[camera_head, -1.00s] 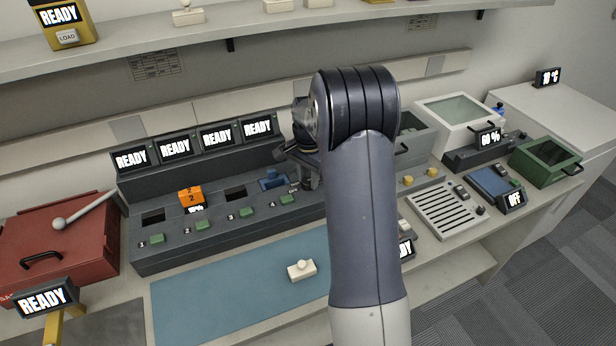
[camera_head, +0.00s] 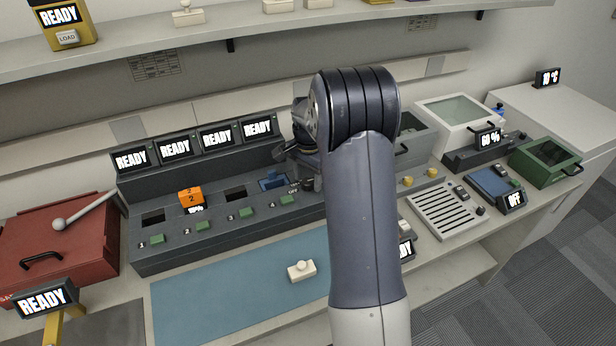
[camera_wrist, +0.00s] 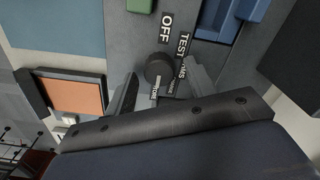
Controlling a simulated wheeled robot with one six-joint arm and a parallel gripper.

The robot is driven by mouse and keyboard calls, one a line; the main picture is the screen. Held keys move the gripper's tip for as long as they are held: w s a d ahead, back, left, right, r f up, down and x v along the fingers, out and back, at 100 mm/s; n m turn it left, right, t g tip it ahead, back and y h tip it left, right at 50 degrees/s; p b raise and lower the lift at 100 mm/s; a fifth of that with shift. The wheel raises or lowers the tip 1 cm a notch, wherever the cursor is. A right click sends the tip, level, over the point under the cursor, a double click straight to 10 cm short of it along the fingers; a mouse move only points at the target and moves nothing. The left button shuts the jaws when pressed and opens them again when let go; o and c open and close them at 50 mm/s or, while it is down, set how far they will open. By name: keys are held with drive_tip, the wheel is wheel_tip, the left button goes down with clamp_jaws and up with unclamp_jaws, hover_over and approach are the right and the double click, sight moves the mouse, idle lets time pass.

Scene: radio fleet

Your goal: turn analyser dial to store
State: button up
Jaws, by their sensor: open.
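The analyser dial (camera_wrist: 158,68) is a dark round knob on the grey panel, seen in the wrist view. White labels lie around it: OFF (camera_wrist: 166,27), TEST (camera_wrist: 184,46) and smaller ones partly hidden by my gripper. A pale mark shows just below the knob; I cannot tell for sure which label the dial points at. My gripper (camera_wrist: 161,74) is open, with one finger on each side of the dial; contact is not clear. In the head view my gripper (camera_head: 303,178) is at the right end of the grey bench unit, mostly hidden by my arm.
The grey unit (camera_head: 225,230) has several green buttons and READY screens. An orange block (camera_head: 190,196) sits in one slot, and a blue piece (camera_head: 272,181) is just left of my gripper. A blue mat (camera_head: 220,300) with a white stamp-like piece (camera_head: 301,270) lies in front.

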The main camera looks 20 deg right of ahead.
sight(308, 181)
wheel_tip(308, 181, up, 11)
drive_tip(key=shift+b, duration=0.4)
drive_tip(key=shift+f, duration=0.15)
wheel_tip(308, 181, down, 10)
drive_tip(key=shift+f+p, duration=0.15)
drive_tip(key=shift+p, duration=0.25)
drive_tip(key=shift+f, duration=0.3)
idle(0.4)
